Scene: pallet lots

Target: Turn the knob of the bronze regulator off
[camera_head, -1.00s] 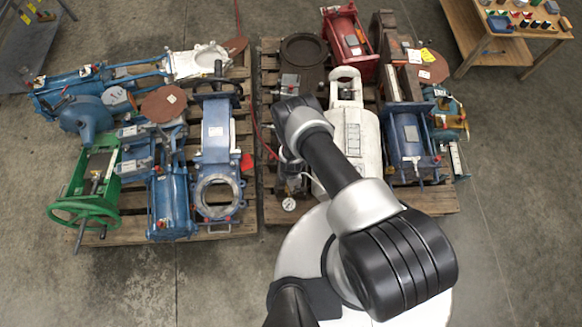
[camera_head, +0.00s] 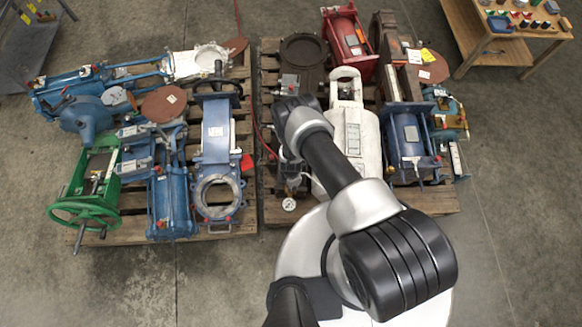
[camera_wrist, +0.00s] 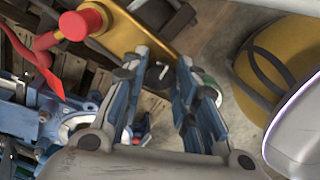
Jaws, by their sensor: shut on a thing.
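In the wrist view, the bronze regulator (camera_wrist: 145,32) shows as a gold-bronze body at the top, with a red cap (camera_wrist: 80,24) at its left end. A dark round knob (camera_wrist: 157,75) with a pale mark sits between the fingers of my gripper (camera_wrist: 161,62). The blue-grey fingers are shut on this knob, one on each side, and partly hide it.
A yellow cylinder with dark straps (camera_wrist: 272,62) stands close on the right in the wrist view. A red tag (camera_wrist: 35,62) hangs at left. In the head view, a white cylinder (camera_head: 357,135), blue valve (camera_head: 217,140) and pressure gauge (camera_head: 289,204) crowd the pallets.

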